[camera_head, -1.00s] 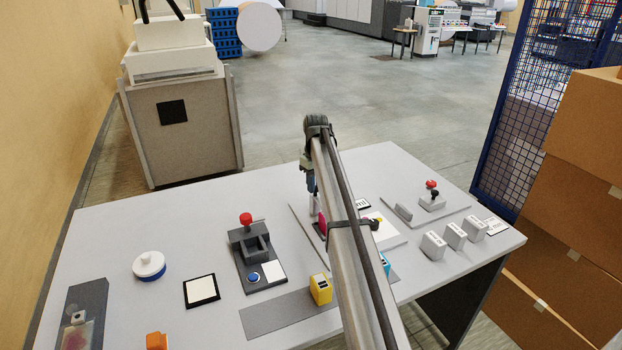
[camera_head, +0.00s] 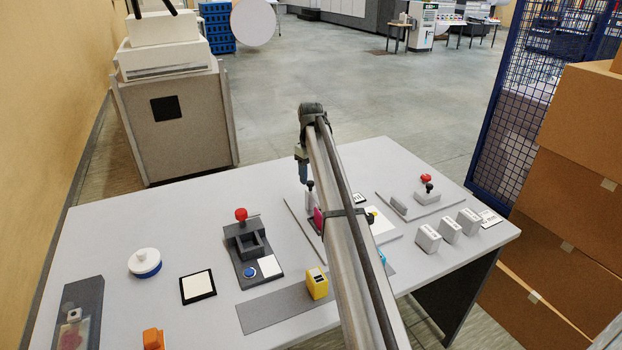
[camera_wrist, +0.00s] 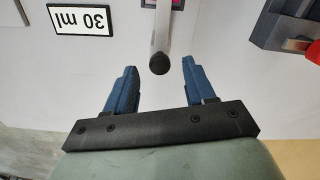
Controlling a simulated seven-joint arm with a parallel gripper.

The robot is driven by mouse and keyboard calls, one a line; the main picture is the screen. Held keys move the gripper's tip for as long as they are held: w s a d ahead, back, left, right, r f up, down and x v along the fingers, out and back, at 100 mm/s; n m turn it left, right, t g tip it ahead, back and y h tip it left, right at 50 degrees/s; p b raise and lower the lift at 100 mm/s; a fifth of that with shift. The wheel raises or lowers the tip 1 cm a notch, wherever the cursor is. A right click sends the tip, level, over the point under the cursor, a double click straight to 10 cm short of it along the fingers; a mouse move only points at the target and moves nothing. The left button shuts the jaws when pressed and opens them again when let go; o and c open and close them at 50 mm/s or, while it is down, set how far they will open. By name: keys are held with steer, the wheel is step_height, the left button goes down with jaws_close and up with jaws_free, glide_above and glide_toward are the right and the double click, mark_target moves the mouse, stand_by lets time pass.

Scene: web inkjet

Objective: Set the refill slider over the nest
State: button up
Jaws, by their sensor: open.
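What looks like the refill slider, a pale upright bar with a black knob, stands at the far side of the central station in the head view (camera_head: 310,196). In the wrist view its black knob (camera_wrist: 160,64) lies between my fingertips, with space on both sides. My gripper (camera_wrist: 159,70) is open, its blue fingers apart and empty. In the head view my gripper (camera_head: 303,175) is just above and behind the knob. A magenta cartridge (camera_head: 318,220) sits close to the slider, partly behind my arm. My arm hides much of the station, and I cannot make out the nest.
A dark grey fixture with a red knob (camera_head: 241,215) stands left of the station. A yellow cartridge (camera_head: 317,283) is on the grey strip in front. Several grey blocks (camera_head: 449,229) are at right.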

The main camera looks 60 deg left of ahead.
step_height(320, 180, up, 12)
steer(key=shift+f, duration=0.15)
steer(key=shift+d, duration=0.1)
stand_by(0.6)
